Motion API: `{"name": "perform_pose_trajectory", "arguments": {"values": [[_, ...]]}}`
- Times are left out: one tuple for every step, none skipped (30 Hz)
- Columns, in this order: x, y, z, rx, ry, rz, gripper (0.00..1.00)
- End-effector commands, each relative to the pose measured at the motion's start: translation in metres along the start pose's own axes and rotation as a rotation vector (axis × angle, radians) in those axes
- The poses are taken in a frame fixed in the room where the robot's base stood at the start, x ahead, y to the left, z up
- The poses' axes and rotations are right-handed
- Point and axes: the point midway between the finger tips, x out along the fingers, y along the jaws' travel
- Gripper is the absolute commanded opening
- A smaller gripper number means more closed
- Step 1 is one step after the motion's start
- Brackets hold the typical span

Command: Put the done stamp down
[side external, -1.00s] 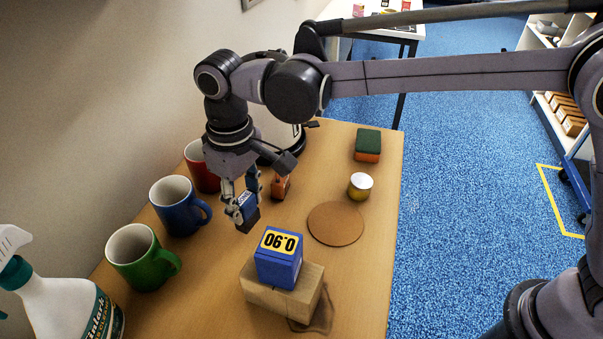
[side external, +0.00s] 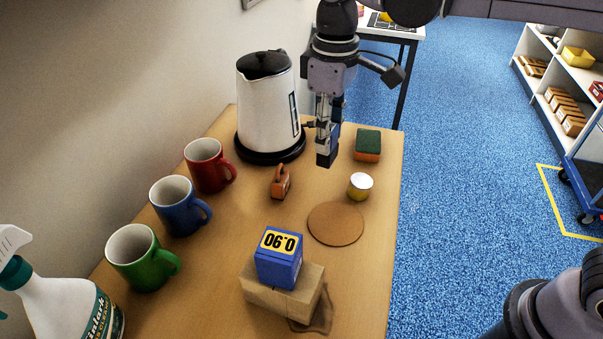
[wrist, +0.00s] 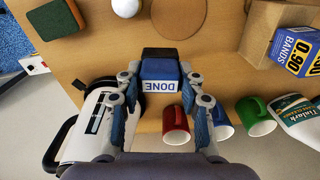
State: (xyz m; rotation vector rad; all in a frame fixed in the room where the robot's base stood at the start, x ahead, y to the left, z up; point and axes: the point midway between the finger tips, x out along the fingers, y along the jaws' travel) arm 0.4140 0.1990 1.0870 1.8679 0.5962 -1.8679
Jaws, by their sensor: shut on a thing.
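The done stamp (side external: 326,157) is a small blue block with a dark lower end. In the wrist view its white label reads DONE (wrist: 160,84). My gripper (side external: 328,132) is shut on the stamp, with a finger on each side of it. It holds the stamp above the far part of the wooden table (side external: 230,255), right of the kettle and left of the sponge in the side view. The fingers also show in the wrist view (wrist: 160,72).
A kettle (side external: 265,105) and red (side external: 207,165), blue (side external: 178,205) and green (side external: 140,258) mugs line the left. A small orange object (side external: 281,183), sponge (side external: 367,145), yellow-white pot (side external: 360,187), cork disc (side external: 336,223) and blue box (side external: 278,262) on a carton (side external: 300,297) stand about.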

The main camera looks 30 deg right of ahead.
Motion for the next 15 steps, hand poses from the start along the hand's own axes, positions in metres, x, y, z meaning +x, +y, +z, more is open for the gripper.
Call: {"name": "perform_pose_trajectory", "arguments": {"values": [[-0.002, 0.007, 0.017, -0.011, 0.0, 0.0, 0.07], [-0.003, 0.011, 0.025, -0.022, 0.0, 0.0, 0.07], [-0.004, 0.015, 0.037, -0.036, 0.0, 0.0, 0.07], [-0.004, 0.018, 0.045, -0.047, 0.0, 0.0, 0.07], [-0.004, 0.02, 0.054, -0.057, 0.0, 0.0, 0.07], [-0.004, 0.024, 0.065, -0.07, 0.0, 0.0, 0.07], [-0.004, 0.025, 0.074, -0.08, 0.0, 0.0, 0.07], [-0.003, 0.027, 0.081, -0.091, 0.0, 0.0, 0.07], [-0.003, 0.03, 0.091, -0.102, 0.0, 0.0, 0.07], [-0.002, 0.031, 0.098, -0.111, 0.0, 0.0, 0.07], [-0.001, 0.032, 0.104, -0.12, 0.0, 0.0, 0.07], [0.0, 0.034, 0.112, -0.128, 0.0, 0.0, 0.07], [0.0, 0.034, 0.117, -0.136, 0.0, 0.0, 0.07], [0.001, 0.035, 0.122, -0.142, 0.0, 0.0, 0.07], [0.002, 0.035, 0.127, -0.149, 0.0, 0.0, 0.07]]}}
